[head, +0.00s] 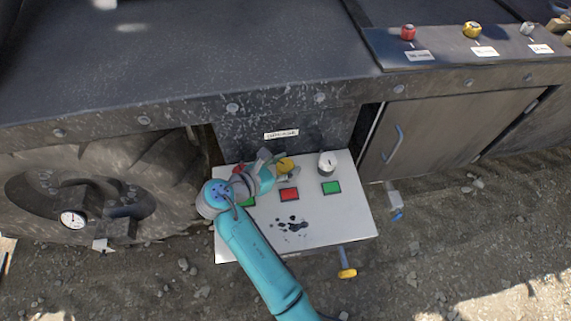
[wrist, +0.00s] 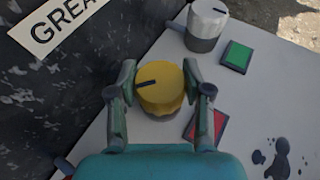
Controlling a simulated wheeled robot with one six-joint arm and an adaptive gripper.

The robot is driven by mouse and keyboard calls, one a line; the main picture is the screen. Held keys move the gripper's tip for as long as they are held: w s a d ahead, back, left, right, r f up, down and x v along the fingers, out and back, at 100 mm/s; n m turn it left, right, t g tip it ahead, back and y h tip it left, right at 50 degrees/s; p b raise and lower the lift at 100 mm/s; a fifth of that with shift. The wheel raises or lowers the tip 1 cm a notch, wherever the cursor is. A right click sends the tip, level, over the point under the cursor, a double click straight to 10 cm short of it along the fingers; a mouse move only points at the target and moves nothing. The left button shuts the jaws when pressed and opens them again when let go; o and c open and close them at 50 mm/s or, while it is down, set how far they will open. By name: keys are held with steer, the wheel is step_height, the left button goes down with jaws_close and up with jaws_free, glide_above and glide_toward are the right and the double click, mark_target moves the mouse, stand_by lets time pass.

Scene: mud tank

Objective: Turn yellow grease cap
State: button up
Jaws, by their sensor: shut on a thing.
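The yellow grease cap (wrist: 160,90) is a round ribbed knob with a dark line on its top, standing on a white panel. In the wrist view the dark line points to the left. It also shows in the head view (head: 285,164), partly covered by my gripper. My gripper (wrist: 160,80) is shut on the yellow cap, with one finger on each side of it. It also shows in the head view (head: 272,162), reaching in from the left over the panel.
The white panel (head: 340,220) also holds a white knob (head: 327,163), a red square (head: 289,194), and green squares (head: 332,187). Dark spots mark its front. A label (head: 281,134) is on the wall behind. A yellow-handled valve (head: 346,270) sticks out in front. A large tyre stands at left.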

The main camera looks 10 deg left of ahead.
steer(key=o, duration=1.2)
steer(key=v, duration=1.2)
steer(key=shift+r, duration=0.1)
